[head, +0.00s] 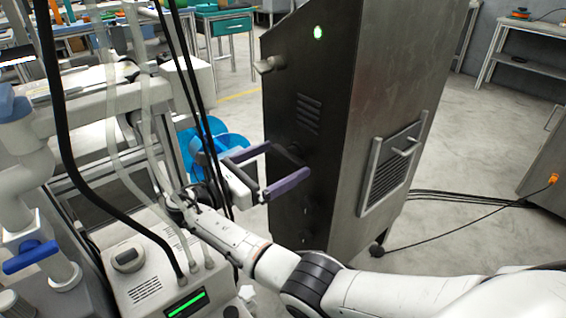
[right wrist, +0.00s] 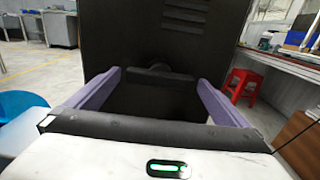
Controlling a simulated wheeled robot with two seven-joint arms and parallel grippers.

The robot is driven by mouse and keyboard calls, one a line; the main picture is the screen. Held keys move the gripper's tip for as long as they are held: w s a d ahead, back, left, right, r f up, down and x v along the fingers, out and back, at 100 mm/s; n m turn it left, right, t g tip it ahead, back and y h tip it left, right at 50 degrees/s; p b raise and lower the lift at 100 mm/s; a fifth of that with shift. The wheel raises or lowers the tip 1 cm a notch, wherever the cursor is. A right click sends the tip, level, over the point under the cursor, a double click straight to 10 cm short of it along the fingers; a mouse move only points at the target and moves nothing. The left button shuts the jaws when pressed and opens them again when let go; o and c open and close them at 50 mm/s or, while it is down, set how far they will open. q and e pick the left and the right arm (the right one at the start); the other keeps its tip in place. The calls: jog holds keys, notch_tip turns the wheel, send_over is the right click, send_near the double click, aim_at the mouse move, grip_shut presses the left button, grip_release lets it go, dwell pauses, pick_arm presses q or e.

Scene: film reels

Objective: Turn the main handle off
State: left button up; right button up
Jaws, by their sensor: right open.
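A tall dark metal cabinet (head: 345,110) stands in the middle of the head view. A small grey lever-like handle (head: 270,65) sticks out from its left face near the top. I cannot tell whether it is the main handle. My right gripper (head: 288,160) is open in front of the lower part of this face, below the vent slots (head: 308,113). In the right wrist view its purple fingers (right wrist: 160,85) are spread wide, with a dark rounded part (right wrist: 160,69) of the cabinet front seen between them. No object is clearly gripped. My left gripper is not in view.
A green light (head: 318,32) glows high on the cabinet. A machine with hoses and a green display (head: 185,303) crowds the left. Blue containers (head: 220,150) are behind my right gripper. Cables (head: 460,198) cross the open floor at right. A red stool (right wrist: 243,85) stands at right.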

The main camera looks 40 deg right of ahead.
jog(key=c, duration=0.9)
